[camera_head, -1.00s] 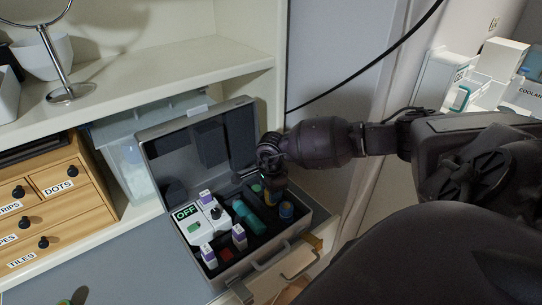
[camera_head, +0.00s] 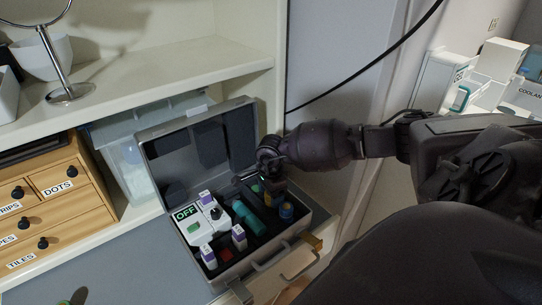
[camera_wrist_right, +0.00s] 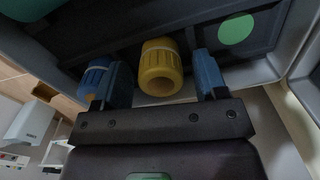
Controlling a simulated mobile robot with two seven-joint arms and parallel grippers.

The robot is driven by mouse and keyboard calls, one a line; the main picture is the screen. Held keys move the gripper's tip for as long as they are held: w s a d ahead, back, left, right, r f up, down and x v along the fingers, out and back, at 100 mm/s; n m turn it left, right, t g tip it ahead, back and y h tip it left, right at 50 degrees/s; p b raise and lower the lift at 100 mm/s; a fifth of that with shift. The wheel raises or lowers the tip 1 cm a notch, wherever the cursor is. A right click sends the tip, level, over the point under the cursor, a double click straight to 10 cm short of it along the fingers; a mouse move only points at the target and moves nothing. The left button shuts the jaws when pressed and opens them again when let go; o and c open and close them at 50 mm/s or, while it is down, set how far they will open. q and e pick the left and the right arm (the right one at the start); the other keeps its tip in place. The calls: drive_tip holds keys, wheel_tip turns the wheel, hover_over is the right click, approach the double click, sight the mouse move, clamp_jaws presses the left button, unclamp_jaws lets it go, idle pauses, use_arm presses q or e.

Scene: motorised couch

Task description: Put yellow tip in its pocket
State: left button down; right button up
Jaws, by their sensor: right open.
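The yellow tip (camera_wrist_right: 162,68) is a hollow yellow cylinder inside the open grey case (camera_head: 231,284). In the right wrist view it lies between the two blue fingers of my right gripper (camera_wrist_right: 161,82), with a visible gap on each side. The gripper is open. In the head view my right gripper (camera_head: 266,182) reaches down into the back right of the case and mostly hides the yellow tip. I cannot tell how deep the tip sits in its pocket. A blue tip (camera_wrist_right: 95,78) stands beside the left finger; it also shows in the head view (camera_head: 286,211). My left gripper is not in view.
The case also holds a teal cylinder (camera_head: 247,217), a white device marked OFF (camera_head: 194,228) and several purple-topped bottles. Its raised lid (camera_head: 176,160) stands behind. A wooden drawer unit (camera_head: 62,195) is at left, and the cabinet side panel is close behind the gripper.

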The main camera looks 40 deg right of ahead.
wheel_tip(320, 180, up, 12)
idle(0.5)
idle(0.4)
